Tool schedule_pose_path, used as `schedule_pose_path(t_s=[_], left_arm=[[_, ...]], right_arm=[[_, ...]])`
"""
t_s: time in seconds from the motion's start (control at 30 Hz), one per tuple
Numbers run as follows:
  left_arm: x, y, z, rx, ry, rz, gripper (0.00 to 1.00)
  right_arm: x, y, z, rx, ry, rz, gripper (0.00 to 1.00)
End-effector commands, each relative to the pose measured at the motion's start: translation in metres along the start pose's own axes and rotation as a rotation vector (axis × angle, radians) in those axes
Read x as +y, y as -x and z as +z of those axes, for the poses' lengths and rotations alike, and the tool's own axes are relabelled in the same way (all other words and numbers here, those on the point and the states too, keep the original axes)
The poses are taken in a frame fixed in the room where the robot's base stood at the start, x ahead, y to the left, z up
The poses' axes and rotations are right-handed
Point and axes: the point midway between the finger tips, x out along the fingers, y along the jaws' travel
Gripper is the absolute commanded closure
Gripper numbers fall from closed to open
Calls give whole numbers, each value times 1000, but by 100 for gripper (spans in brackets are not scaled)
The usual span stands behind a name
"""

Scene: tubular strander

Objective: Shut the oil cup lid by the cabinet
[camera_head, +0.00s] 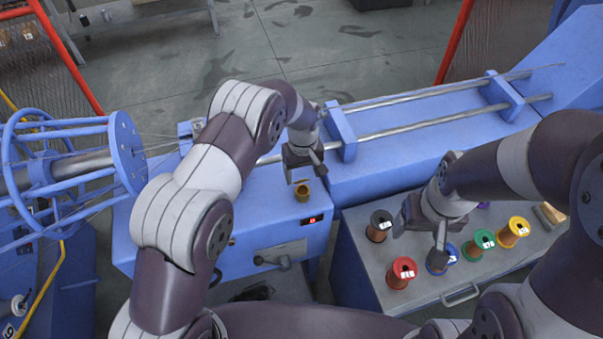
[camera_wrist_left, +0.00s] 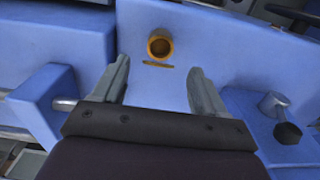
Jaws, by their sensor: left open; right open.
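The brass-coloured oil cup (camera_head: 303,193) stands on top of the blue cabinet (camera_head: 262,213). In the left wrist view the oil cup (camera_wrist_left: 160,44) shows a round, dark open mouth. A thin brass strip (camera_wrist_left: 158,64) lies just beside it, apparently the lid seen edge-on. My left gripper (camera_head: 305,173) is open and empty just above and behind the cup. In the left wrist view its fingers (camera_wrist_left: 160,70) are spread wide, with the cup beyond their tips and between their lines. My right gripper (camera_head: 420,242) is open over the spool table, away from the cup.
Coloured spools, including a red one (camera_head: 402,271) and a yellow one (camera_head: 513,232), stand on the grey table (camera_head: 367,268) at right. Metal rods (camera_head: 440,112) run along the blue machine behind. A blue wire cage (camera_head: 62,165) is at left.

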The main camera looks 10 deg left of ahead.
Motion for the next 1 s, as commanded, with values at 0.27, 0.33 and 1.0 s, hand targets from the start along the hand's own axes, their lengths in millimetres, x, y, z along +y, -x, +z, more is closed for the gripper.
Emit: schedule_pose_path(t_s=[0.27,0.33,1.0], left_arm=[[0,-30,0,2,1,1,28],[0,-31,0,2,1,1,28],[0,-33,2,40,0,0,84]], right_arm=[[0,8,-1,0,0,0,28],[0,7,-1,0,0,0,28],[0,2,0,0,0,0,28]])
